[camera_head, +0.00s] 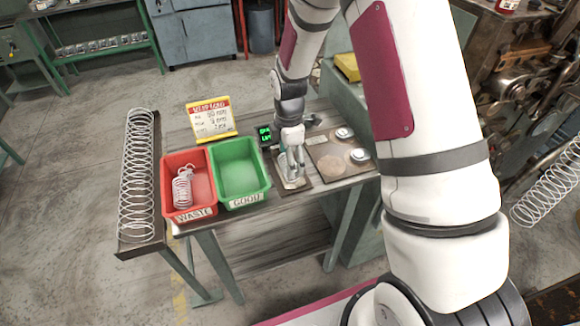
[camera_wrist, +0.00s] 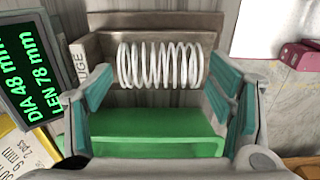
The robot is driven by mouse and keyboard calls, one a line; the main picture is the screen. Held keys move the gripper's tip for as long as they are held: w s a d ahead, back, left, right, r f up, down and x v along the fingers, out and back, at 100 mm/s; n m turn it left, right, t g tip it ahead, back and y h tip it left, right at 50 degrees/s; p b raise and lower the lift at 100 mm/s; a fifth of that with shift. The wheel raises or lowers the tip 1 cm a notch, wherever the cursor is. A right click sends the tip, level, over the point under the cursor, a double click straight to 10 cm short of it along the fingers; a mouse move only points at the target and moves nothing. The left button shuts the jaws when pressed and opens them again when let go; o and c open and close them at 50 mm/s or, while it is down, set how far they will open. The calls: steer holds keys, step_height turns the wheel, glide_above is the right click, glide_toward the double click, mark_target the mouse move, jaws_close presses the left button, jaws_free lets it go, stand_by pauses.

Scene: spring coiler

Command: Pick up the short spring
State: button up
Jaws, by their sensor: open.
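A short, pale coil spring (camera_wrist: 160,65) lies sideways across a brown gauge holder (camera_wrist: 150,20) in the wrist view. My gripper (camera_wrist: 158,82) is open, with one teal-padded finger toward each end of the spring and clear space between finger and coil. I cannot tell whether the fingertips are level with the spring. In the head view my gripper (camera_head: 291,176) is down over the gauge on the bench, and it hides the spring there. A green surface (camera_wrist: 155,130) shows between the fingers, nearer than the spring.
A red WASTE bin (camera_head: 202,212) holds another short spring (camera_head: 183,190). The green GOOD bin (camera_head: 262,196) looks empty. A long spring (camera_head: 138,175) lies at far left. A plate with round pieces (camera_head: 340,158) is right of my gripper.

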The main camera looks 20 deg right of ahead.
steer(key=shift+f, duration=1.2)
steer(key=shift+c, duration=0.6)
steer(key=c, duration=0.9)
steer(key=shift+r, duration=0.1)
steer(key=shift+r, duration=0.7)
steer(key=shift+w+r+b, duration=0.1)
steer(key=shift+r+b, duration=0.25)
steer(key=shift+r, duration=0.6)
steer(key=s+d, duration=0.1)
steer(key=s, duration=0.4)
steer(key=s+d+r, duration=0.1)
steer(key=s, duration=0.4)
steer(key=s+d, duration=0.1)
steer(key=s, duration=0.5)
steer(key=shift+d+r, duration=0.1)
steer(key=shift+r, duration=0.2)
